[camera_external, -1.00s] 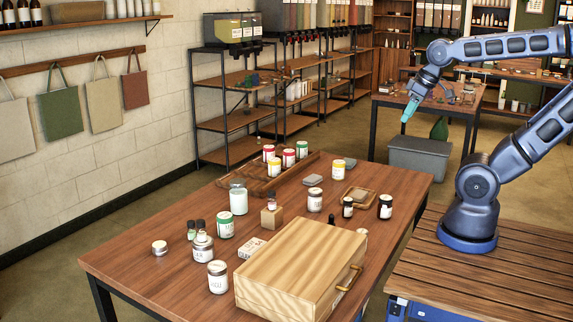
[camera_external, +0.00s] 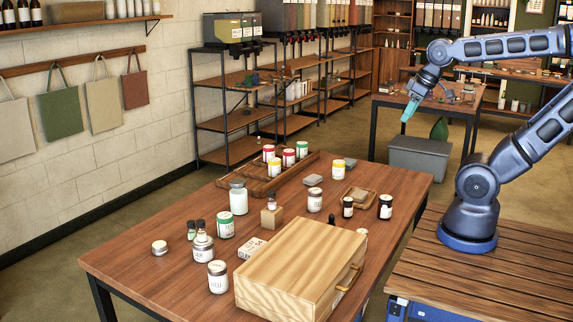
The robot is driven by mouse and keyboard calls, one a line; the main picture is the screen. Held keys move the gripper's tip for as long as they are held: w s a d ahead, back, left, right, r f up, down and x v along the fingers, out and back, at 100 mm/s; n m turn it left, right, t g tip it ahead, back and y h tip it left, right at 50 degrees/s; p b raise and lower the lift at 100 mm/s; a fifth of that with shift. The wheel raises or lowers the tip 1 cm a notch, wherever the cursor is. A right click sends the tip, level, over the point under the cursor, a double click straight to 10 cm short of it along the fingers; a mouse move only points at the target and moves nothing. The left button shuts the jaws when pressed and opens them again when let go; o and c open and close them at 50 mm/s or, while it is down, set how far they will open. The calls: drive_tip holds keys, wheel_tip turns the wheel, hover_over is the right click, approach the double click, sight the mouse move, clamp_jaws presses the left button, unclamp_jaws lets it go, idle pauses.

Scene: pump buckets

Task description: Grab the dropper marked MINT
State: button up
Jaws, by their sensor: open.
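No label reading MINT is legible at this size, so I cannot tell which bottle is the marked dropper. Small dark bottles stand on the wooden table (camera_external: 130,262): one at the right (camera_external: 348,208), a larger one beside it (camera_external: 385,208), and a pair at the left, the nearer-left one (camera_external: 191,231) and its neighbour (camera_external: 201,227). A black dropper-like top (camera_external: 331,218) shows behind the wooden case, its lower part hidden. A small bottle (camera_external: 272,200) stands on a wooden block. My gripper (camera_external: 406,112), with teal fingers, is open and empty, high above and beyond the table's right end.
A large wooden case (camera_external: 296,262) fills the table's near right. Several jars stand around it, including a tall pale jar (camera_external: 238,199) and a silver-lidded jar (camera_external: 217,278). A wooden tray (camera_external: 255,181) with jars lies at the back.

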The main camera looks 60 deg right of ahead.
drive_tip(key=shift+o, duration=0.2)
idle(0.5)
drive_tip(key=n+g, duration=0.5)
drive_tip(key=n, duration=1.6)
hover_over(331, 223)
drive_tip(key=d, duration=0.1)
wheel_tip(331, 223, down, 25)
drive_tip(key=shift+w+d+r, duration=0.1)
drive_tip(key=shift+f, duration=5.7)
drive_tip(key=c, duration=1.1)
